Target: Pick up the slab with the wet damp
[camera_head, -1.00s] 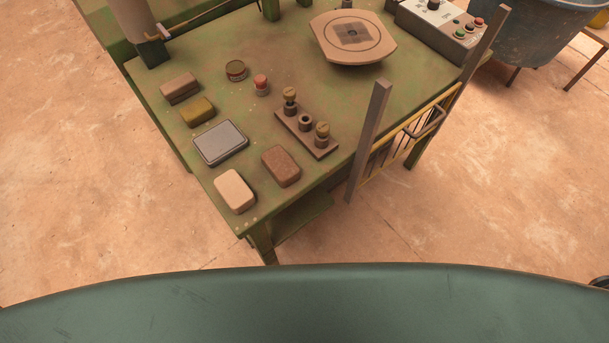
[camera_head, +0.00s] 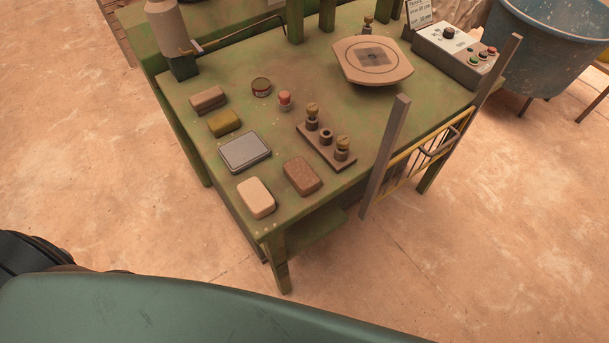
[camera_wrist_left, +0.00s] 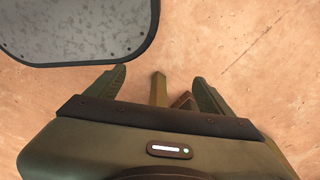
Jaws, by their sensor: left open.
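Several small slabs lie at the near left end of the green table (camera_head: 375,108): a brown-grey slab (camera_head: 208,99), an olive slab (camera_head: 224,123), a cream slab (camera_head: 255,197) and a red-brown slab (camera_head: 302,175). I cannot tell for sure which one is damp; the olive one is darker than the cream one. A grey-topped rectangular pad or tray (camera_head: 244,152) lies among them. My left gripper (camera_wrist_left: 157,88) is open and empty above the floor in the left wrist view, with no slab between its fingers. My right gripper is not in view.
A wooden block with pegs (camera_head: 326,148), a small tin (camera_head: 261,87) and a red-topped jar (camera_head: 285,98) stand near the slabs. Floor is clear at the front.

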